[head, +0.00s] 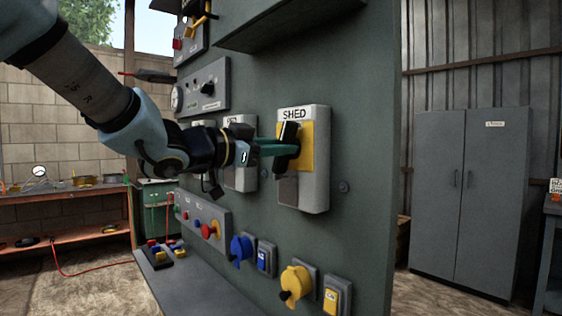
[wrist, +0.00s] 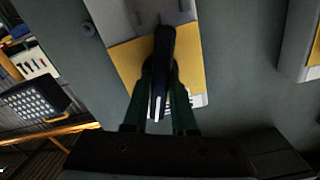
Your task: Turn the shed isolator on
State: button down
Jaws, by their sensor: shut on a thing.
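The shed isolator (head: 316,190) is a light grey box labelled SHED on the dark panel, with a yellow plate (head: 307,150) and a black handle (head: 287,141). In the head view the handle stands near upright, leaning slightly. My gripper (head: 280,149) reaches it from the left and is shut on the handle. In the wrist view the black handle (wrist: 161,70) lies between the two dark green fingers (wrist: 160,105), over the yellow plate (wrist: 128,62). The fingers hide part of the handle in the head view.
Another grey isolator box (head: 240,178) is just left, partly behind my arm. Below are red buttons (head: 208,231), a blue socket (head: 241,249) and a yellow socket (head: 296,283). A shelf (head: 290,22) juts out above. A grey cabinet (head: 468,195) stands at the right.

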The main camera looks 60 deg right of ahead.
jog(key=shift+f+m+b, duration=0.1)
jog(key=shift+m+b, duration=1.7)
jog(key=shift+m, duration=0.5)
jog(key=c, duration=0.7)
grip_release()
jog(key=b+v, duration=0.1)
jog(key=v, duration=1)
jog(key=shift+s, duration=0.1)
jog(key=shift+d, duration=0.1)
